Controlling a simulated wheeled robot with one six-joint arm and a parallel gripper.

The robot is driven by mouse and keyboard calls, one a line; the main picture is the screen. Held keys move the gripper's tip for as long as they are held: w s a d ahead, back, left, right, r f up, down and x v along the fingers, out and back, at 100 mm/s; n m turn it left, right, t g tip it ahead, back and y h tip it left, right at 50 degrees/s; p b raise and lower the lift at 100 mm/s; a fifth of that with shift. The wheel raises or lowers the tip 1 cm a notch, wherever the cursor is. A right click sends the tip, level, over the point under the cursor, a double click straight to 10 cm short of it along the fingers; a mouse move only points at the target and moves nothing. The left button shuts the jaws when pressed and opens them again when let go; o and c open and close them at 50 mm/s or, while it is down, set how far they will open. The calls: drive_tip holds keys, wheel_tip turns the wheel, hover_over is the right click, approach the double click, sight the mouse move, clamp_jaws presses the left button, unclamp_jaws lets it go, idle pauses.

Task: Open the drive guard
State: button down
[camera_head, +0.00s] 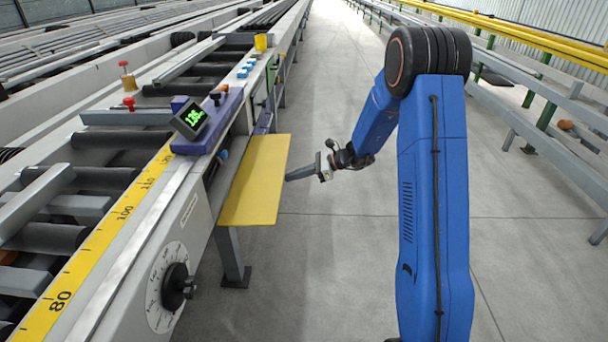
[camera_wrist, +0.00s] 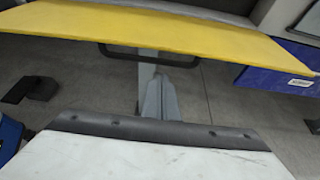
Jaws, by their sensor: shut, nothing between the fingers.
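The drive guard is a flat yellow panel (camera_head: 255,180) on the side of the runout table, sticking out over the floor. Its exact tilt is hard to tell. A dark opening shows between it and the table side. In the wrist view the yellow panel (camera_wrist: 160,28) spans the top, with a dark bar-like handle (camera_wrist: 150,55) below its near edge. My gripper (camera_head: 290,177) is shut and empty, its tip close to the panel's right edge; I cannot tell whether they touch. In the wrist view my gripper fingers (camera_wrist: 160,97) point towards the handle.
A black dial knob (camera_head: 178,286) sits on the table's near side. A purple console with a green display (camera_head: 193,117) stands on top, left of the guard. A table leg (camera_head: 230,257) stands below. A blue box (camera_wrist: 280,80) shows at right. The aisle floor is clear.

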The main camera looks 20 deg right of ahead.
drive_tip(key=shift+a+r, duration=0.1)
drive_tip(key=shift+r, duration=1.7)
drive_tip(key=shift+r, duration=0.1)
drive_tip(key=r, duration=0.3)
drive_tip(key=shift+w+a+r, duration=0.1)
drive_tip(key=shift+a+r, duration=0.05)
drive_tip(key=shift+a, duration=0.05)
